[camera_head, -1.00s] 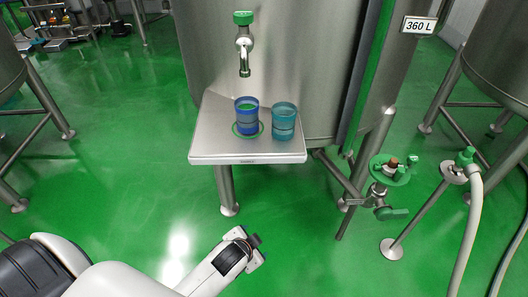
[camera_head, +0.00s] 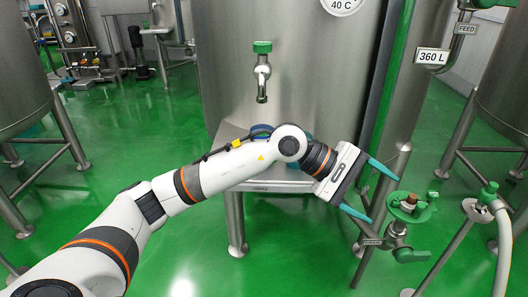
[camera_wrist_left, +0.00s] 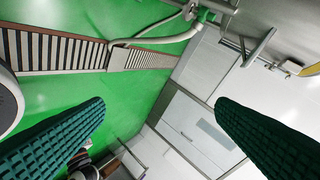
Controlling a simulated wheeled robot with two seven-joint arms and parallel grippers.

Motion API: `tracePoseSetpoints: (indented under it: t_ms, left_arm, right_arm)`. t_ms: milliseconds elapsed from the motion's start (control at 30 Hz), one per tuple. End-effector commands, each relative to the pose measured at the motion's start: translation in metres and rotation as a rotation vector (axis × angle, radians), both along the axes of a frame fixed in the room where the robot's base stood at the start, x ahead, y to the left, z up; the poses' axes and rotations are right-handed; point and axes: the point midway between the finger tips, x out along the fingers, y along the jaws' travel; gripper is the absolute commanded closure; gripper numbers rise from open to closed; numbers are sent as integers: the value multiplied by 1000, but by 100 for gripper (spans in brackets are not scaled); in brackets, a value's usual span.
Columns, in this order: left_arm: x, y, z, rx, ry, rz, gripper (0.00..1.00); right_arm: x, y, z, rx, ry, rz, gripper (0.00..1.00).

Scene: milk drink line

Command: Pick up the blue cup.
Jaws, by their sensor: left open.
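The blue cup (camera_head: 262,130) is almost fully hidden behind my left arm in the head view; only a bit of its blue rim shows. It is on the steel shelf (camera_head: 270,187) below the tap. My left gripper (camera_head: 385,200) is open and empty, to the right of the shelf and of the cup, with its two teal fingers pointing right, away from the cup. In the left wrist view the ribbed fingers (camera_wrist_left: 160,105) are wide apart with nothing between them, and no cup shows. My right gripper is not in view.
A green-handled tap (camera_head: 262,72) hangs from the steel tank above the shelf. A green-topped valve (camera_head: 410,205) stands just right of my left fingers, with another hose fitting (camera_head: 488,197) further right. A teal cup beside the blue one is mostly hidden by my arm.

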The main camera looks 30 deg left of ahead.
Motion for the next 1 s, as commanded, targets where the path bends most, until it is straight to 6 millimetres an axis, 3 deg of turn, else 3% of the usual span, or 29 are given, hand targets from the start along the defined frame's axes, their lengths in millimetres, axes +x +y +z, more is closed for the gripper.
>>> tracePoseSetpoints:
  t_ms: [100, 200, 300, 400, 567, 800, 1000]
  left_arm:
    - [31, 83, -5, 516, -231, -31, 21]
    - [45, 160, 10, 891, -304, -31, 21]
    - [46, 224, 35, 1165, -301, -14, 21]
    - [40, 265, 55, 1331, -270, -1, 21]
    - [37, 290, 60, 1422, -235, 8, 21]
    - [56, 301, 24, 1422, -233, 6, 21]
    - [66, 306, 10, 1420, -237, 8, 21]
  right_arm:
    - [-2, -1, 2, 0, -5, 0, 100]
    - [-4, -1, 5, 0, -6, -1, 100]
    - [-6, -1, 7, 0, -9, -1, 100]
    - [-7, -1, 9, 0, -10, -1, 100]
    - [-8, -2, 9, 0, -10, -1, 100]
    - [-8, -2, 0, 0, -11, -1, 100]
    - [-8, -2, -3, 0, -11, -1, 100]
